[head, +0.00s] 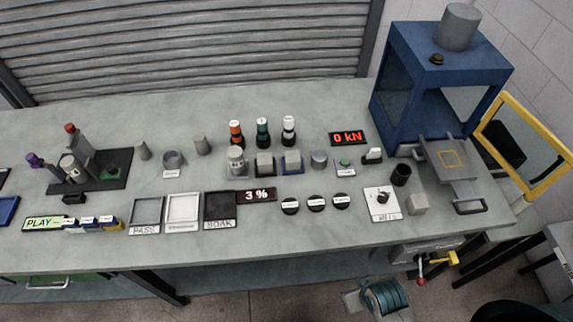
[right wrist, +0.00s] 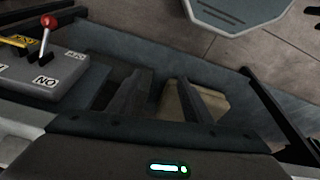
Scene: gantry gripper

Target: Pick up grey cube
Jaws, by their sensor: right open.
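My left gripper is not in view.
A blue press frame (head: 440,62) stands at the bench's back right, with a black cup (head: 401,174) in front. A switch box with a red-knobbed lever (right wrist: 47,22) is left of my right gripper. Trays, including a white one (head: 183,209), line the front.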

